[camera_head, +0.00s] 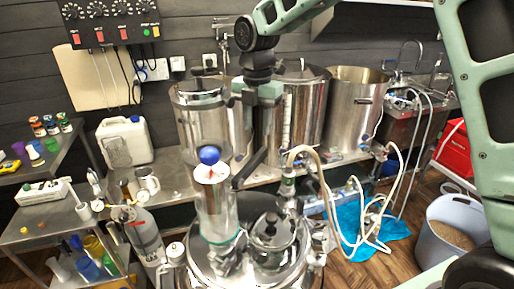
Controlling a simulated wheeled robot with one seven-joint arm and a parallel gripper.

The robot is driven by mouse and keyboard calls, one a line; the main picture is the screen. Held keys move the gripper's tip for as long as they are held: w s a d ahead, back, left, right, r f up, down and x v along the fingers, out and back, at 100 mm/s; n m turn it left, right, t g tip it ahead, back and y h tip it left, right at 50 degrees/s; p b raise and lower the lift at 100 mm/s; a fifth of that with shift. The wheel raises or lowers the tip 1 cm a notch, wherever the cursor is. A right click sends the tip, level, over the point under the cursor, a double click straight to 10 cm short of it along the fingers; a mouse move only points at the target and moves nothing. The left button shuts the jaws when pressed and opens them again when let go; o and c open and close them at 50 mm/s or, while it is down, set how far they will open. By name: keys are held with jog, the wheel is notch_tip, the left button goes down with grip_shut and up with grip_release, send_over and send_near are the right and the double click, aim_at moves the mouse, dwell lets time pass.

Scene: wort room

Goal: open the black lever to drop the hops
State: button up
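A clear cylinder (217,212) with a white and steel top stands upright on the lid of the steel vessel (195,277) at the bottom centre. A blue ball (209,155) sits at its top. A dark bar (249,169), which looks like the black lever, slants up to the right just beside the cylinder's top.
Several steel pots (352,105) stand on the bench behind. A small lidded pot (270,235) rises from the vessel lid at right. Pale hoses (325,190) loop nearby. A gas cylinder (143,235) and steel cart stand at left. A grey bucket (447,255) is on the floor at right.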

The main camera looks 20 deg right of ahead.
aim_at(257, 155)
notch_tip(257, 155, down, 9)
jog(key=shift+r+p, duration=0.1)
jog(key=shift+p, duration=0.9)
grip_shut()
